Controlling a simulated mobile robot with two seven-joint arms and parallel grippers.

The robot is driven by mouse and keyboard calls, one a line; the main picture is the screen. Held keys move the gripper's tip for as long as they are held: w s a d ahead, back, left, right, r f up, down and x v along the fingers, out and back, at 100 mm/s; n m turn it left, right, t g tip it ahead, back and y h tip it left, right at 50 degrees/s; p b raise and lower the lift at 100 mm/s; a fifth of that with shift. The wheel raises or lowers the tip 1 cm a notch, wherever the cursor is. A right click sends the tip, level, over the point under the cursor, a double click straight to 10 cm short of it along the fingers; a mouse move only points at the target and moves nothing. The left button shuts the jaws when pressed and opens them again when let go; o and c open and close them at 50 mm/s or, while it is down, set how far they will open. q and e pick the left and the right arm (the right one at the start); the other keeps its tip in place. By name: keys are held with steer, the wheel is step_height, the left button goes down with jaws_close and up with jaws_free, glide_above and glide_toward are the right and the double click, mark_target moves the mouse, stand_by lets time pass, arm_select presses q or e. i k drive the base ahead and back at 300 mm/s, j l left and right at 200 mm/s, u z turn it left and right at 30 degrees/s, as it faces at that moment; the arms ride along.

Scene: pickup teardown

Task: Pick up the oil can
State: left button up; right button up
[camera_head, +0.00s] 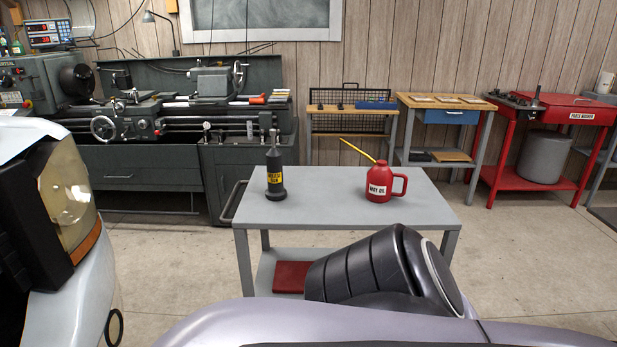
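A red oil can (379,184) with a white label, a side handle on the right and a long yellow spout pointing up and left stands upright on the right half of a grey cart (330,210). Nothing touches the can. One of my own arm links covers part of the cart's front and lower shelf. Neither of my grippers shows in the head view.
A black bottle (275,178) with a yellow label stands on the cart's left half. The cart top between bottle and can is clear. A vehicle headlight (66,190) is at the left. A lathe (180,115), workbenches and a red parts washer (560,108) line the wall.

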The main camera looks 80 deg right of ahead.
mark_target(380, 179)
steer(key=l+z, duration=0.1)
steer(key=z, duration=2.9)
